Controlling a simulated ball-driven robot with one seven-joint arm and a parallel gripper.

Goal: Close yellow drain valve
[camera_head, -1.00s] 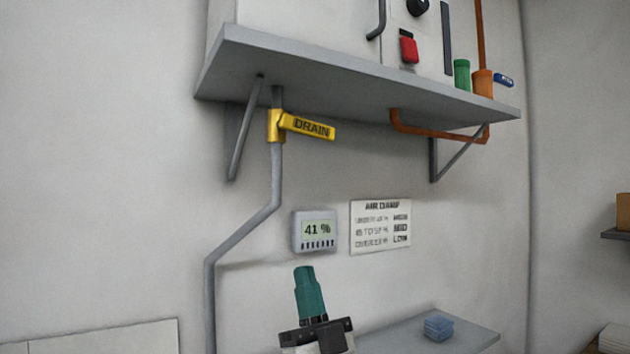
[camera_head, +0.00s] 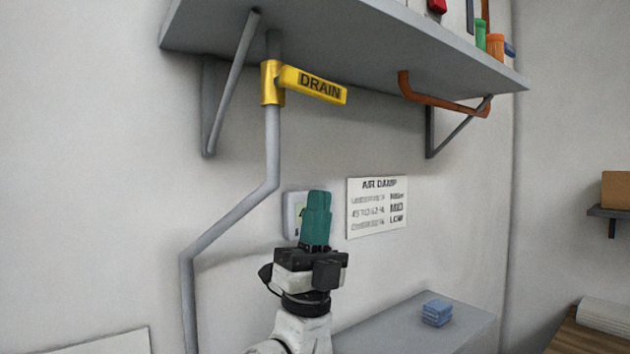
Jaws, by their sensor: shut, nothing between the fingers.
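The yellow drain valve (camera_head: 271,84) sits on a grey pipe (camera_head: 272,150) just under the wall shelf. Its yellow lever (camera_head: 314,85), marked DRAIN, sticks out to the right, across the pipe and tilted slightly down. My gripper (camera_head: 319,194) has teal fingers that are shut and empty, pointing up. It is below the lever in the picture, with a clear gap between them, and covers much of the humidity display (camera_head: 292,213) on the wall.
The grey shelf (camera_head: 350,50) and its brackets (camera_head: 233,80) frame the valve. An orange pipe (camera_head: 440,98) hangs to the right. An AIR DAMP sign (camera_head: 377,206) is on the wall. A lower grey shelf (camera_head: 400,328) holds blue folded cloths or pads (camera_head: 436,313).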

